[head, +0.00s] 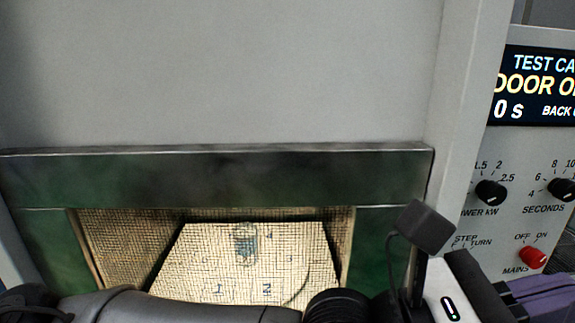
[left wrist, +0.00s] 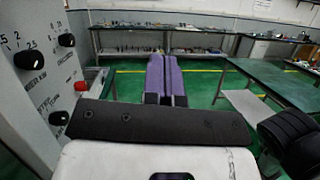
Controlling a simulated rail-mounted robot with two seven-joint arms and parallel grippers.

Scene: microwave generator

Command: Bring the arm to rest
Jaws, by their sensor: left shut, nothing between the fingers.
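My left arm comes in along the bottom of the head view, and its wrist stands in front of the control panel's lower left. My left gripper (head: 548,297) is at the bottom right corner, with purple fingers. In the left wrist view the two purple fingers (left wrist: 166,78) lie side by side, shut and empty, pointing out over the green floor. They touch nothing that I can see. My right gripper is in neither view.
The microwave cavity is open, with mesh walls (head: 130,235) and a numbered floor plate (head: 200,255) bearing a small beaker (head: 244,244) of bluish liquid. The panel has black knobs (head: 490,192), a red mains knob (head: 533,258) and a display (head: 535,85). Benches (left wrist: 270,85) stand behind open floor.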

